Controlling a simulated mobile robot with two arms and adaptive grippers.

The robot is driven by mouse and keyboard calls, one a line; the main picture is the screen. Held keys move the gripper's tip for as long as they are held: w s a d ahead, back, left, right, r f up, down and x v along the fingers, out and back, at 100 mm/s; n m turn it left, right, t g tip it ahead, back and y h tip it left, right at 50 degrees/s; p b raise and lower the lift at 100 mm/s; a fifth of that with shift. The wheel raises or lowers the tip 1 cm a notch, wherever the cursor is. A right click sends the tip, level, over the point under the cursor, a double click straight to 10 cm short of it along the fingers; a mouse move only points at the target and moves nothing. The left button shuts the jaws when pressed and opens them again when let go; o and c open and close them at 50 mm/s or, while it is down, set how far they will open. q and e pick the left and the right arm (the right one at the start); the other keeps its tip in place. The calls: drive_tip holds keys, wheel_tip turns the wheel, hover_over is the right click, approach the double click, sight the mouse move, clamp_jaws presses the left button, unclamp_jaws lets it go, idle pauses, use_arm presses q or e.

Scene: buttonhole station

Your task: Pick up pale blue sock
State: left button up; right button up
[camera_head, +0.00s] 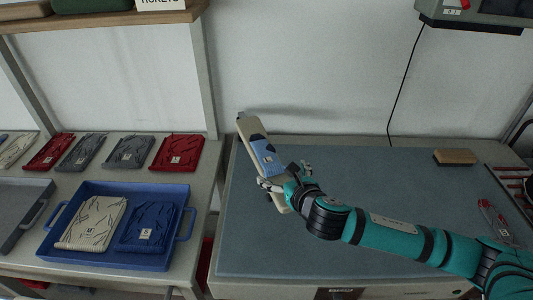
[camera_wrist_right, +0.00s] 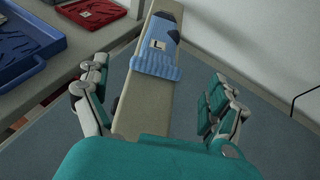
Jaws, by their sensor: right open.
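The pale blue sock (camera_head: 265,157) is on a long beige board (camera_head: 248,128) that slants over the grey-blue worktop. The sock has a dark patch and a small white label, and wraps around the board. In the right wrist view the sock (camera_wrist_right: 156,66) is just beyond the fingers, with the bare beige board (camera_wrist_right: 147,105) nearer. My right gripper (camera_head: 272,184) is open at the near part of the board; in its wrist view the fingers (camera_wrist_right: 158,100) stand on either side of the board, apart from it. My left gripper is not in view.
A blue tray (camera_head: 70,200) holds a cream and a navy folded item. Red and grey folded items lie behind it on the left table. A brown block (camera_head: 455,157) lies at the back right of the worktop (camera_head: 370,185). A shelf is above left.

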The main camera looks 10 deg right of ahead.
sight(277, 171)
drive_tip(key=x, duration=0.3)
drive_tip(key=shift+w+a+f, duration=0.1)
drive_tip(key=shift+a, duration=0.1)
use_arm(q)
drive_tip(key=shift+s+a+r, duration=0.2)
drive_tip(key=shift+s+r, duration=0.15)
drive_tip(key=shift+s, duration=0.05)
use_arm(e)
drive_tip(key=shift+c, duration=0.2)
drive_tip(key=c, duration=1.1)
